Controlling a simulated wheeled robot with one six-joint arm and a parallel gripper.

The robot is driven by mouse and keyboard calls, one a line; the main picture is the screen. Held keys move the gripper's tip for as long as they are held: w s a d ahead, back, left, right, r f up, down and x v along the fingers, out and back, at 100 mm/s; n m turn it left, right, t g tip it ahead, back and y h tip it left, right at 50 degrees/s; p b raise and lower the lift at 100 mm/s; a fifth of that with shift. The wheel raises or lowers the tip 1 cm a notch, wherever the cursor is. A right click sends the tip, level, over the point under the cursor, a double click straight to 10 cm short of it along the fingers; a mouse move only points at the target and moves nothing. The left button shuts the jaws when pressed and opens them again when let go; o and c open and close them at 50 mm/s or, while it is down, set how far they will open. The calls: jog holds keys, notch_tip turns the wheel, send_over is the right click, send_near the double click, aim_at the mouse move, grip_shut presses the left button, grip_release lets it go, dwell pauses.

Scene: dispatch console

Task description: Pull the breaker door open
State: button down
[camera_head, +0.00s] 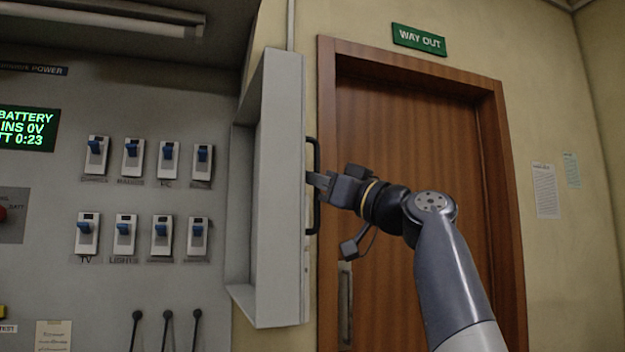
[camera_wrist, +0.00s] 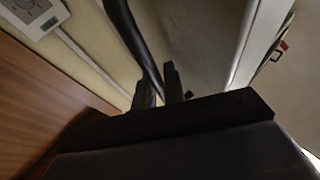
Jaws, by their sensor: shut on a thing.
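The breaker door (camera_head: 278,190) is a grey, shallow, box-like panel with a raised rim. In the head view it stands swung out, edge toward the camera, at the right of the switch panel (camera_head: 60,175), whose switches are uncovered. Its black bar handle (camera_head: 317,212) is upright on the door's right-hand face. My gripper (camera_head: 316,181) reaches in from the right and is shut on the handle at about mid-height. In the wrist view the dark handle (camera_wrist: 137,40) runs down to my gripper's fingers (camera_wrist: 160,90), with the grey door face (camera_wrist: 205,45) behind. The exact finger contact is partly hidden.
The panel carries two rows of blue switches (camera_head: 168,152), a green-lettered display (camera_head: 28,128) and black levers (camera_head: 167,330) below. A brown wooden door (camera_head: 420,130) under a green WAY OUT sign (camera_head: 418,39) stands behind my arm. Papers (camera_head: 545,190) hang on the right wall.

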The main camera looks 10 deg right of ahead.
jog(key=c, duration=1.8)
grip_release()
jog(key=shift+d+f+h, duration=0.2)
jog(key=shift+d+h, duration=0.05)
jog(key=shift+h, duration=0.05)
jog(key=shift+a+r, duration=0.1)
jog(key=shift+s, duration=0.15)
jog(key=b+v, duration=0.3)
jog(key=v, duration=0.7)
jog(key=shift+s+d+f+b, duration=0.15)
jog(key=shift+d+f+b, duration=0.1)
jog(key=shift+f+b, duration=0.05)
jog(key=p+x, duration=0.1)
jog(key=x, duration=0.2)
jog(key=p+x, duration=0.1)
jog(key=x, duration=0.3)
jog(key=p+x, duration=0.2)
jog(key=x, duration=0.2)
jog(key=shift+s+r, duration=0.15)
jog(key=shift+r, duration=0.1)
jog(key=shift+a, duration=0.15)
